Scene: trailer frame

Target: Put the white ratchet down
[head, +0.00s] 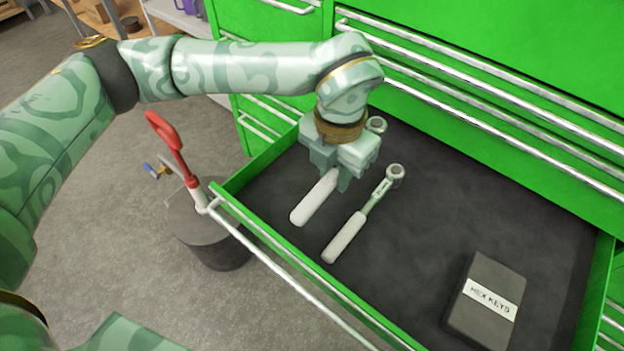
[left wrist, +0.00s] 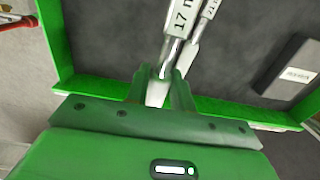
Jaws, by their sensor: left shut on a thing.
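A white-handled ratchet (head: 312,202) is between the fingers of my left gripper (head: 333,172), which is shut on it. Its round head shows behind the gripper, and its middle is hidden by the fingers. In the left wrist view this ratchet (left wrist: 180,28) runs away from the fingers, with a label reading "17". It is over or on the dark floor of the open green drawer (head: 262,160); I cannot tell whether it touches. A second ratchet (head: 345,237) with a pale handle lies beside it to the right, nearly parallel. My right gripper is not in view.
A red-handled tool (head: 172,145) stands outside the drawer's left wall, near a dark cylinder (head: 215,245).

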